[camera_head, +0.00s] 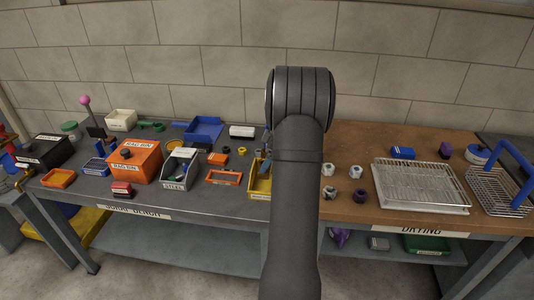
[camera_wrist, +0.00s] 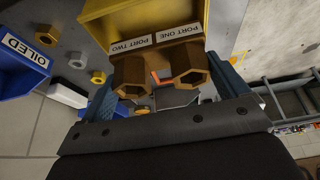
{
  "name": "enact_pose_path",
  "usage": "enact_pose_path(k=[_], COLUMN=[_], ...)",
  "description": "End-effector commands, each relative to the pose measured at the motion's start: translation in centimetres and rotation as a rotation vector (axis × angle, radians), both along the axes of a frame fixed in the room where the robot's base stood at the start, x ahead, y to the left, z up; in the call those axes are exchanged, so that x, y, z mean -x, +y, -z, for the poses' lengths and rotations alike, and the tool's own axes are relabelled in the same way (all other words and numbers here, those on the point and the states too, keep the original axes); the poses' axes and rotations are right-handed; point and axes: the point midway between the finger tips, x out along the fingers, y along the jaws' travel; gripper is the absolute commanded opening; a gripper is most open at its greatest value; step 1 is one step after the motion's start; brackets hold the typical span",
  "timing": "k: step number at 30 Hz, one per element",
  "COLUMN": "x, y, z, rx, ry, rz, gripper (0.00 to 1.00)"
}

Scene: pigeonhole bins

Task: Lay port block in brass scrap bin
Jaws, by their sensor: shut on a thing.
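The port block (camera_wrist: 160,60) is a brown block with two hexagonal ports, under the labels PORT ONE and PORT TWO. In the wrist view it sits between the blue-grey fingers of my gripper (camera_wrist: 165,77), which is shut on it. A yellow bin (camera_wrist: 120,25) lies just beyond the block in that view. It also shows in the head view (camera_head: 259,193), partly behind my arm; its label is too small to read. The block is hidden behind my arm in the head view, so its height over the bin is unclear.
An orange tray (camera_head: 223,177) and a grey STEEL bin (camera_head: 177,172) stand left of the yellow bin. The blue OILED bin (camera_wrist: 25,65) shows at the wrist view's left. Several nuts (camera_head: 328,170) and a wire rack tray (camera_head: 420,186) lie to the right.

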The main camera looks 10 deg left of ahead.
Motion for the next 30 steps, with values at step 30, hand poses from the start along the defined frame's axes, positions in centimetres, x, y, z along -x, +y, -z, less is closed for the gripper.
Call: enact_pose_path(k=[30], x=[0.0], y=[0.0], z=[7.3], rx=[-0.001], ry=[-0.002], rz=[0.001], gripper=[0.44])
